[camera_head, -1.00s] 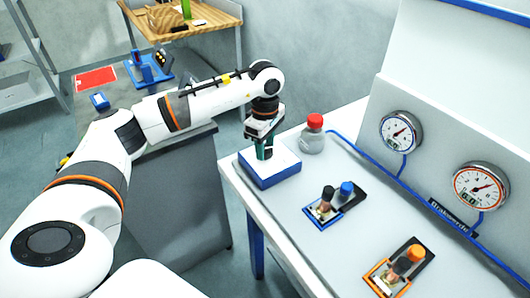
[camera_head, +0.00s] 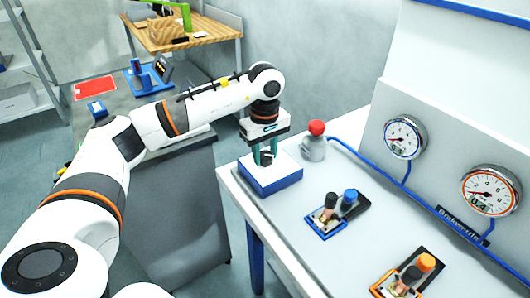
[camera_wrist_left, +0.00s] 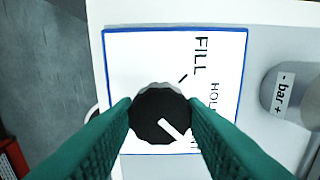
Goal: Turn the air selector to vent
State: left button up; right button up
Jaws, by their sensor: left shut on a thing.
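The air selector is a white plate with a blue edge (camera_wrist_left: 125,60) and a dark round knob (camera_wrist_left: 152,106) bearing a white pointer line. In the wrist view the plate reads FILL and HOLD; a third label at the lower right is mostly hidden by my finger. The pointer slants to the lower right, toward that hidden label. In the head view the selector is a blue-sided white box (camera_head: 270,181) on the bench's near left corner. My left gripper (camera_head: 265,156) points down, its green fingers shut on the knob; it also shows in the wrist view (camera_wrist_left: 160,112). My right gripper is not in view.
A blue-framed valve block (camera_head: 326,224) and an orange-framed one (camera_head: 383,285) sit on the bench (camera_head: 300,222).

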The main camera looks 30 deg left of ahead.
aim_at(265, 155)
pick_arm(q)
jog(key=shift+w+r, duration=0.1)
jog(key=o, duration=1)
notch_tip(265, 155, up, 12)
jog(key=shift+f+b, duration=0.1)
jog(key=shift+b, duration=0.35)
